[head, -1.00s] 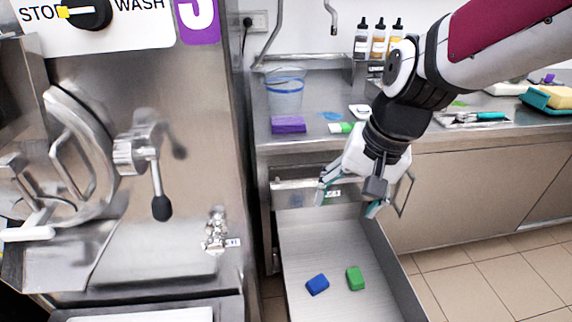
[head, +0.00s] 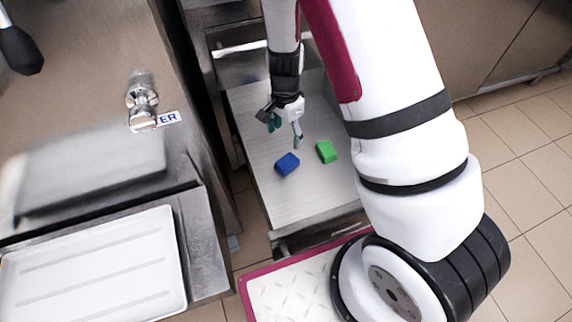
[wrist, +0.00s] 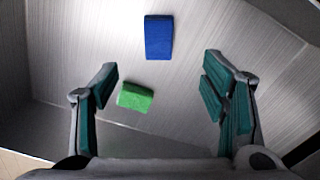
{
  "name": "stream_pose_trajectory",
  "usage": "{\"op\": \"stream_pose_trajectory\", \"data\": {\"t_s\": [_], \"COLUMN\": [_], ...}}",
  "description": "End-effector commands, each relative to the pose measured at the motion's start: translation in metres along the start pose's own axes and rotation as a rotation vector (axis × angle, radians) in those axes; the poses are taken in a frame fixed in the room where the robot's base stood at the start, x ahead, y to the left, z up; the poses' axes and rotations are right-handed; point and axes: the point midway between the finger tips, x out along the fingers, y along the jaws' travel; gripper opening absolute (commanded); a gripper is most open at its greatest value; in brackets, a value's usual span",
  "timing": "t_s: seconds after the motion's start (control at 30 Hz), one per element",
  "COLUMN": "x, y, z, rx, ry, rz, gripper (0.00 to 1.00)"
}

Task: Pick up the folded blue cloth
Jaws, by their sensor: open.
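The folded blue cloth (head: 287,163) lies flat on the floor of an open metal drawer (head: 247,115). In the wrist view the blue cloth (wrist: 159,37) is at the top middle, ahead of the fingertips and roughly between their lines. A folded green cloth (head: 326,152) lies close to its right in the head view. In the wrist view the green cloth (wrist: 135,97) is nearer, by the left finger. My gripper (head: 284,136) is open and empty above the drawer, apart from both cloths. Its two teal-padded fingers show in the wrist view (wrist: 163,85).
The drawer's walls surround the cloths. A metal machine with a tap (head: 142,97) stands to the left, with a white tray (head: 95,270) at its front. Cabinets and tiled floor (head: 510,150) lie to the right.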

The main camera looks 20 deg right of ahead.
Motion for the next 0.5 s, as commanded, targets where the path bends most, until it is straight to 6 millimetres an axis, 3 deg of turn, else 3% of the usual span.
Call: {"op": "stream_pose_trajectory", "data": {"t_s": [0.3, 0.5], "x": [0.058, 0.079], "y": [0.001, 0.001], "z": [0.0, 0.0], "rx": [0.0, 0.0], "ry": [-0.002, -0.002], "rz": [0.003, 0.001], "gripper": [0.67, 0.67]}}
